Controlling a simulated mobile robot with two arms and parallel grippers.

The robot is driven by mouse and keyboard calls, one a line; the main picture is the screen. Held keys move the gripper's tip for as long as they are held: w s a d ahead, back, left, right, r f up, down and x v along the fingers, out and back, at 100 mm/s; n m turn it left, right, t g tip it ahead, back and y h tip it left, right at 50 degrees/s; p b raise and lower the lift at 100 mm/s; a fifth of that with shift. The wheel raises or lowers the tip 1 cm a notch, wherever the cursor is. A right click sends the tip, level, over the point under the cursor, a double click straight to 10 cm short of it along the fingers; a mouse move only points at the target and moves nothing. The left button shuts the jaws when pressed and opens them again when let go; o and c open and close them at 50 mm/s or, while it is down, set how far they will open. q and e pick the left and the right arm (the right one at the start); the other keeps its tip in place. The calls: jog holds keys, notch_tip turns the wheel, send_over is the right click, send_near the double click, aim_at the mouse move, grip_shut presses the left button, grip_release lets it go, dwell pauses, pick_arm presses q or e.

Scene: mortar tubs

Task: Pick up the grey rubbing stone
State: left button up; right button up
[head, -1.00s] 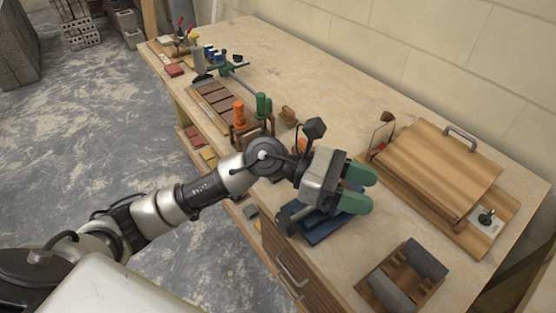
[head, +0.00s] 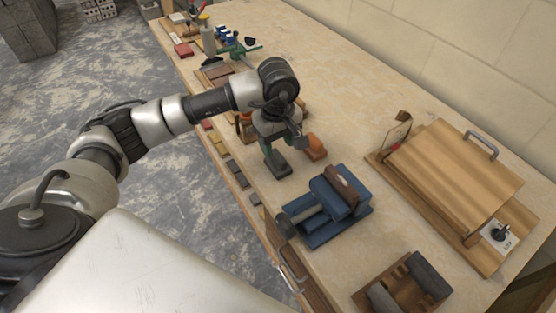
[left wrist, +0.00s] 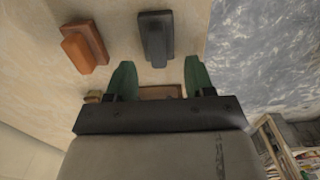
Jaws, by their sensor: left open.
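The grey rubbing stone (head: 280,169), a dark grey block with a raised grip, stands on the bench under my left gripper (head: 279,148). It also shows in the left wrist view (left wrist: 155,38), upper middle, beyond the green fingertips. My left gripper (left wrist: 157,75) is open and empty, its fingers pointing down with the stone lined up between them but apart from it. In the head view the gripper hides part of the stone. An orange-brown block of similar shape (head: 315,148) stands beside it, also in the left wrist view (left wrist: 84,46). My right gripper is not in view.
A blue vise (head: 325,211) holding a brown piece stands nearer the front. A wooden rack (head: 403,287) with two grey blocks is at the bottom right. A hinged wooden press (head: 457,180) lies at the right. Clear benchtop (head: 345,115) runs along the wall.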

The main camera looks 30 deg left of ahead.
aim_at(278, 155)
pick_arm(q)
jog(key=shift+f, duration=0.35)
jog(key=f, duration=0.2)
jog(key=f+p, duration=0.1)
jog(key=f, duration=0.1)
jog(key=shift+w+a+f+p, duration=0.1)
jog(key=shift+w+f+p, duration=0.1)
jog(key=shift+f+p, duration=0.1)
jog(key=shift+f, duration=0.35)
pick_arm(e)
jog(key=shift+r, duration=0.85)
pick_arm(q)
jog(key=shift+c, duration=0.3)
grip_shut()
